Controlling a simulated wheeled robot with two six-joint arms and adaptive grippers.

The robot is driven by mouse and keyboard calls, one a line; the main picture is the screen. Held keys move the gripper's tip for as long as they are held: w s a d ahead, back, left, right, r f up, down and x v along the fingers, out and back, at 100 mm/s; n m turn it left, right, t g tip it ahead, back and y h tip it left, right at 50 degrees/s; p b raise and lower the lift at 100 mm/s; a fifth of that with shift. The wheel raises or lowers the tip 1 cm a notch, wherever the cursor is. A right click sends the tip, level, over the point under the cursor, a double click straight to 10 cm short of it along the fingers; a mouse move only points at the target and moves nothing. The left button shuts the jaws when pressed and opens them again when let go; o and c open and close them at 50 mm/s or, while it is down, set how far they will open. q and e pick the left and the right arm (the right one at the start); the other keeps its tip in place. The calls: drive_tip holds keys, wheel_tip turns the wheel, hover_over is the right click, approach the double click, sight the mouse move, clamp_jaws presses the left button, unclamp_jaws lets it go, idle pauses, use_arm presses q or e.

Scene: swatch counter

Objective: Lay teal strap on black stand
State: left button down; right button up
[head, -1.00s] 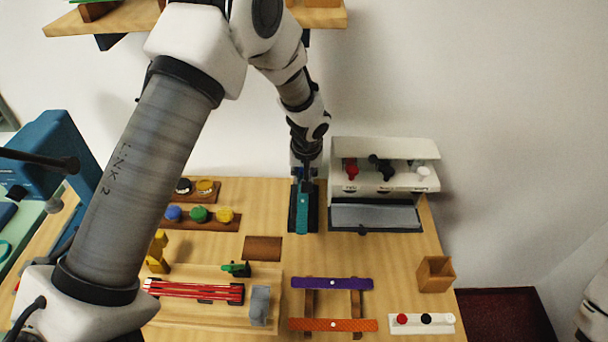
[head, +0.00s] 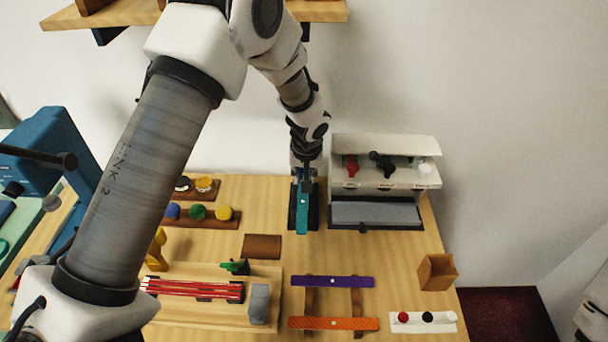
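The teal strap (head: 302,215) lies lengthwise over the black stand (head: 315,219), which shows as a dark strip on both sides of it. The strap's near end reaches slightly past the stand's near edge in the picture. I cannot tell whether the strap touches the stand or hovers just above it. My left gripper (head: 305,183) points down at the strap's far end and appears shut on it. The fingertips are small and partly hidden by the wrist. My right gripper is not in view.
A white cabinet (head: 430,181) with knobs stands close right of the stand. A brown pad (head: 262,247) lies nearer. Purple (head: 350,282) and orange (head: 350,324) straps lie across a brown rack. Red straps (head: 190,289) lie at left. Clear wood separates stand and rack.

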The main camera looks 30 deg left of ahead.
use_arm(q)
drive_tip(key=c, duration=0.9)
unclamp_jaws()
drive_tip(key=v, duration=1.2)
